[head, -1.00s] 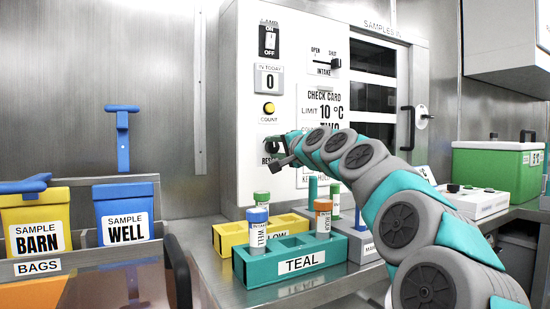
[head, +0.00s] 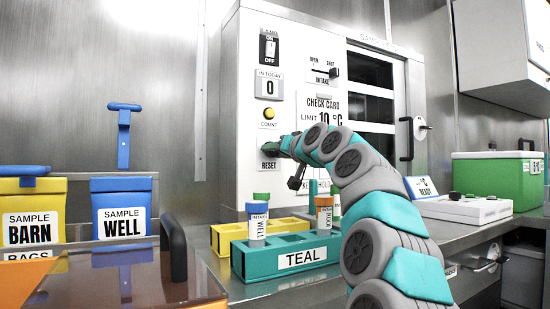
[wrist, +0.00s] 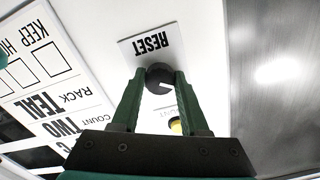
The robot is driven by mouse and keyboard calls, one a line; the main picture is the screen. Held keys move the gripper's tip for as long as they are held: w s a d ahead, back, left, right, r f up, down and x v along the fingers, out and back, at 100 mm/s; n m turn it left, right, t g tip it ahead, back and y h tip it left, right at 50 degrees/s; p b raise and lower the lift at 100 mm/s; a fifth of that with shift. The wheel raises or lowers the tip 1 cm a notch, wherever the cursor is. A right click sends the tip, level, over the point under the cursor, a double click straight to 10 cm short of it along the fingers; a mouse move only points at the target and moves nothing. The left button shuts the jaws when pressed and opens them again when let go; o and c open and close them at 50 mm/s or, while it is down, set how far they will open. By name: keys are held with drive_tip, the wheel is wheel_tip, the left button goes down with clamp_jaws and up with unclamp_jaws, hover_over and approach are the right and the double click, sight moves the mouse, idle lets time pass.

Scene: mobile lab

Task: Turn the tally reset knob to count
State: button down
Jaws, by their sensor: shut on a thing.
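The tally reset knob (wrist: 158,74) is a small dark round knob with a white mark. It stands on the white panel between the RESET label (wrist: 152,44) and the COUNT label in the wrist view. My gripper (wrist: 160,82) is shut on it, one green finger on each side. The white mark lies on the side of the knob away from the RESET label; its exact angle is hard to read. In the head view my gripper (head: 272,148) covers the knob, above the RESET label. The IN TODAY counter (head: 269,86) reads 0.
A yellow button (head: 269,113) sits just above the COUNT label. The lamp switch (head: 269,46), intake slider (head: 325,72) and check card (head: 318,110) are close by. A teal rack (head: 285,262) with tubes stands below my arm.

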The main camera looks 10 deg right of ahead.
drive_tip(key=shift+n, duration=0.5)
drive_tip(key=shift+c, duration=2.1)
unclamp_jaws()
drive_tip(key=v, duration=0.7)
drive_tip(key=shift+s, duration=0.35)
drive_tip(key=shift+s+d, duration=0.1)
